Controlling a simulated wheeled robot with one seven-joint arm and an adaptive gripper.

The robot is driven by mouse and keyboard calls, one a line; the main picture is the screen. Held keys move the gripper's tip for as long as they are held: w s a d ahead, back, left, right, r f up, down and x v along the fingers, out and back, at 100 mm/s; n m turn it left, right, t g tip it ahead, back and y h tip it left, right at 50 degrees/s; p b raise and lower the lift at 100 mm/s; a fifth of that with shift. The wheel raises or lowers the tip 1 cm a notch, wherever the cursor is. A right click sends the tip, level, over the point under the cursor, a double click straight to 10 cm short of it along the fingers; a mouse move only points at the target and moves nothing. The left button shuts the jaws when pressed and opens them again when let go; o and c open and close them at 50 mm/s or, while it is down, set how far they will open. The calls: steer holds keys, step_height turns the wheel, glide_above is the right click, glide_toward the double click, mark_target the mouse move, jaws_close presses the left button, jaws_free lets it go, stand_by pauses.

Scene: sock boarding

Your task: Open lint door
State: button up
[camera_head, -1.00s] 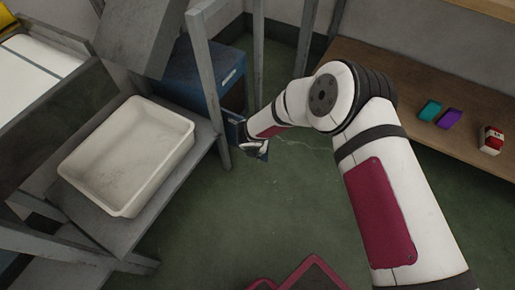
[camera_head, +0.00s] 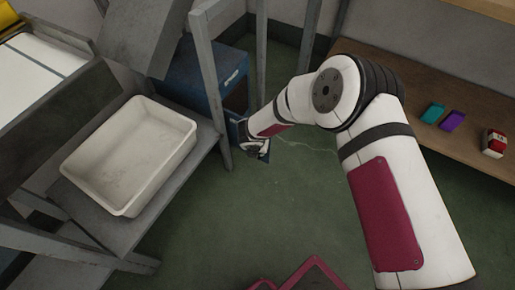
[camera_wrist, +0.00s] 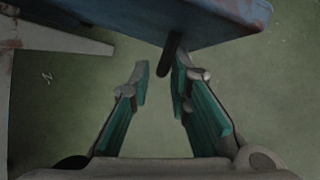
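The blue lint cabinet (camera_head: 190,80) stands at the back, behind a grey post. A dark opening (camera_head: 236,100) shows in its front, with a blue panel (camera_head: 243,129) at its lower edge, partly hidden by my gripper. In the wrist view, a blue panel (camera_wrist: 190,18) with worn edges crosses the top, and a dark handle (camera_wrist: 169,55) sticks out from it. My gripper (camera_wrist: 160,70) is open, its fingers apart. The handle's end lies between the fingertips, close to the right one. I cannot tell whether it touches. In the head view my gripper (camera_head: 257,148) is small and low beside the cabinet.
A white tray (camera_head: 128,205) sits on a grey table at left. Grey posts (camera_head: 208,85) stand near the cabinet. A wooden shelf (camera_head: 400,100) at right holds a teal item, a purple item and a red-and-white box. Green floor (camera_head: 230,220) is clear in the middle.

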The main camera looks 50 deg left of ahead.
steer(key=v, duration=1)
steer(key=shift+s+r, duration=0.25)
steer(key=shift+r, duration=0.05)
